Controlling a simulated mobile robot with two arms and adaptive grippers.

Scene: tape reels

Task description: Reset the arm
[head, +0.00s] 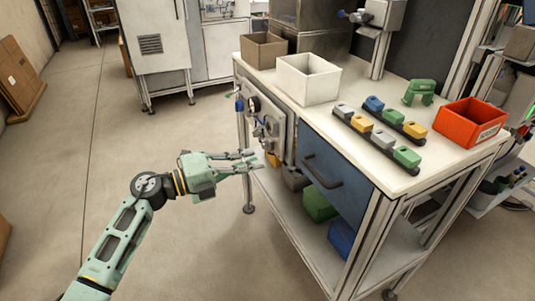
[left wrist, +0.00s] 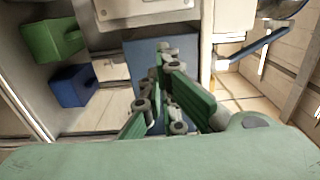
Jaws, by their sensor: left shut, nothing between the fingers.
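My left gripper (head: 248,161) is shut and empty in the head view. It hangs over the open floor just left of the workbench (head: 350,155), below the bench top and in front of its left end. Its green fingers (left wrist: 172,90) also show in the left wrist view, with the bench's lower part beyond them. My left arm reaches in from the bottom left. My right gripper is not in view.
The bench top holds a white bin (head: 308,80), a brown bin (head: 263,50), a red bin (head: 470,122) and colored blocks on two dark rails (head: 378,145). A blue drawer (head: 335,170) and a gauge panel (head: 265,125) face the gripper.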

